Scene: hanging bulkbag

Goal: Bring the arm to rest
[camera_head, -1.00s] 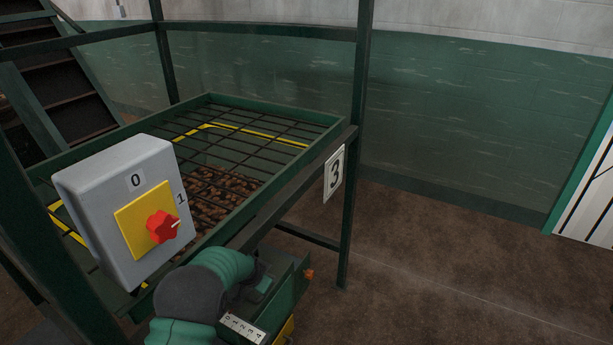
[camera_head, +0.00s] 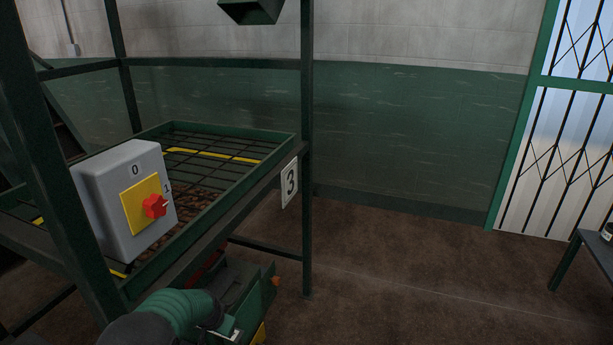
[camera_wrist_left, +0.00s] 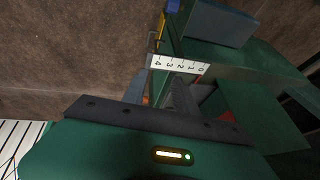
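My left arm (camera_head: 180,312), with green ribbed sleeves and a dark joint, shows at the bottom of the head view. It is bent beside a green machine part (camera_head: 257,290) below the frame. My left gripper (camera_wrist_left: 160,92) shows in the left wrist view with its two dark fingers apart. A white scale plate (camera_wrist_left: 180,65), marked 0 to 4, lies just beyond the fingertips. I see nothing clearly held between the fingers. In the head view the gripper's fingers cannot be made out. My right gripper is in neither view.
A grey switch box (camera_head: 97,195) with a red knob (camera_head: 155,206) turned towards 1 stands left, above the arm. Brown floor (camera_head: 400,265) is clear right; a table (camera_head: 598,250) stands at the edge.

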